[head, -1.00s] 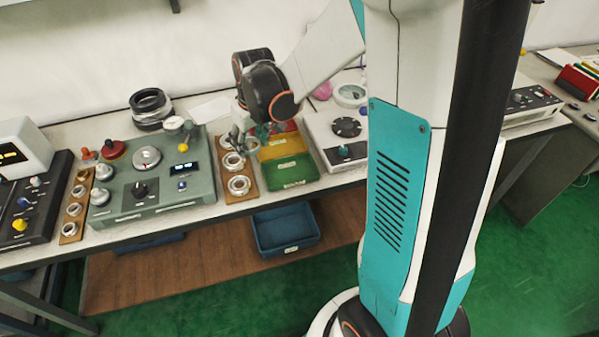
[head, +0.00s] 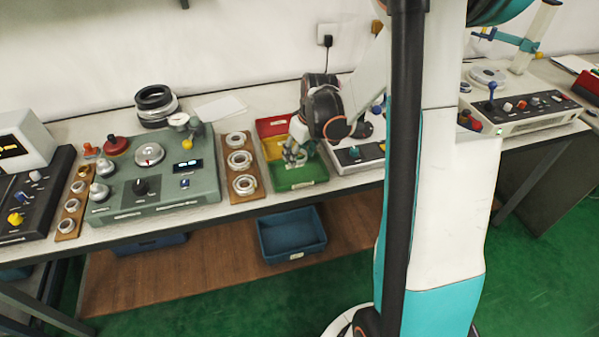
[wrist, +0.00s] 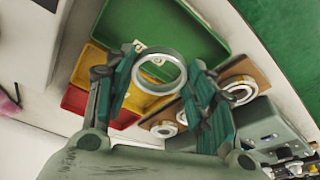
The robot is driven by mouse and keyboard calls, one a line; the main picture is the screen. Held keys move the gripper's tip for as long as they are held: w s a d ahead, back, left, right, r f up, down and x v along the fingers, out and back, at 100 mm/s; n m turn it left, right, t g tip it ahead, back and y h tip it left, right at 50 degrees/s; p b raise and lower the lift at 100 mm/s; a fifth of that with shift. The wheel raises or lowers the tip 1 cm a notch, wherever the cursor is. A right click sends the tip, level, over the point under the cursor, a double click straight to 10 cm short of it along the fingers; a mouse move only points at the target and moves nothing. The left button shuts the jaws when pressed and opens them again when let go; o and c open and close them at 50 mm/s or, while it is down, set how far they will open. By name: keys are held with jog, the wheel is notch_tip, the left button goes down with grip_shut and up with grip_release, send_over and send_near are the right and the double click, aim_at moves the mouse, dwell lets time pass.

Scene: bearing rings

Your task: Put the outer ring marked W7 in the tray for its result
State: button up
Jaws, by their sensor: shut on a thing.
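My gripper (head: 294,157) is over the green tray (head: 312,172) in the head view, near its boundary with the yellow tray (head: 271,149). In the wrist view my gripper (wrist: 161,76) is shut on a metal outer ring (wrist: 158,91), one finger on each side. The ring is apart from the green tray (wrist: 190,32), which lies beyond it. The yellow tray (wrist: 91,62) and the red tray (wrist: 75,100) show to the left. The red tray is also at the back in the head view (head: 271,124). The W7 mark cannot be read.
A wooden board (head: 229,191) with 3 rings lies left of the trays. Left of it stands a green test device (head: 150,187) with knobs. A white device (head: 357,168) is close on the right, partly hidden by my arm. A blue bin (head: 290,237) sits below the table.

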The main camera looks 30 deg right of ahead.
aim_at(298, 173)
jog(key=shift+f+b, duration=1)
jog(key=shift+f, duration=2.2)
jog(key=shift+f, duration=0.1)
jog(key=o, duration=1.1)
jog(key=p+v, duration=0.4)
jog(key=v, duration=0.8)
